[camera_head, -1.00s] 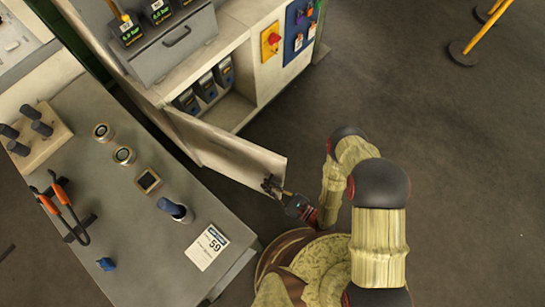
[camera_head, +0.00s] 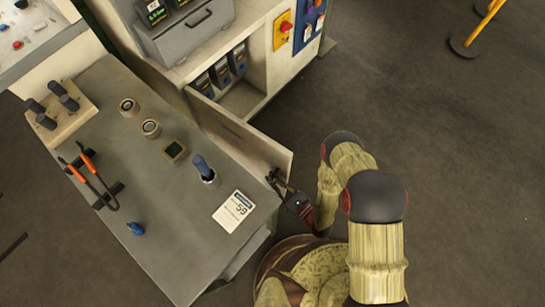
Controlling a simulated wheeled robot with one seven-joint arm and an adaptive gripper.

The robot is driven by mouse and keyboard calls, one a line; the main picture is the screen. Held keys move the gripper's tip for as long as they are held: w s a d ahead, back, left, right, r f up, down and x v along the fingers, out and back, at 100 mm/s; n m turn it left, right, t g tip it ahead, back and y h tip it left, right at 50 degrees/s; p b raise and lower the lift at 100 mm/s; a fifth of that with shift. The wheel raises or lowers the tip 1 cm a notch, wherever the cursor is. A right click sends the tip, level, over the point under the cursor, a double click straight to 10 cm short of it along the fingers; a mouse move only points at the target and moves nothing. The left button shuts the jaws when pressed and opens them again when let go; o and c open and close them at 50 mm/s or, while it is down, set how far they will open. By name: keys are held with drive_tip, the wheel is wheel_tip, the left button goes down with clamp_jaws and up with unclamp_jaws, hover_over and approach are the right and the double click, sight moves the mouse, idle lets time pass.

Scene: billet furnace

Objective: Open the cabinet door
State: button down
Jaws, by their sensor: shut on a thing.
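The cabinet door (camera_head: 240,135) is a pale panel that stands swung out from the cabinet (camera_head: 272,80), hinged at its far left end. Behind it the opening shows several dark boxes with blue parts (camera_head: 221,73) on a shelf. My gripper (camera_head: 274,179) is at the free end of the door, low on its outer edge, and is shut there. The handle itself is hidden by the fingers. My arm comes in from the lower right.
A yellow post on a dark base (camera_head: 462,46) stands at the upper right. The floor between is clear.

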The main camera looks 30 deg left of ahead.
drive_tip(key=shift+s+d+f, duration=0.1)
drive_tip(key=shift+s+f, duration=0.05)
drive_tip(key=c, duration=2.3)
unclamp_jaws()
drive_tip(key=shift+c, duration=0.2)
drive_tip(key=shift+o, duration=0.3)
drive_tip(key=v, duration=0.7)
drive_tip(key=shift+d, duration=0.2)
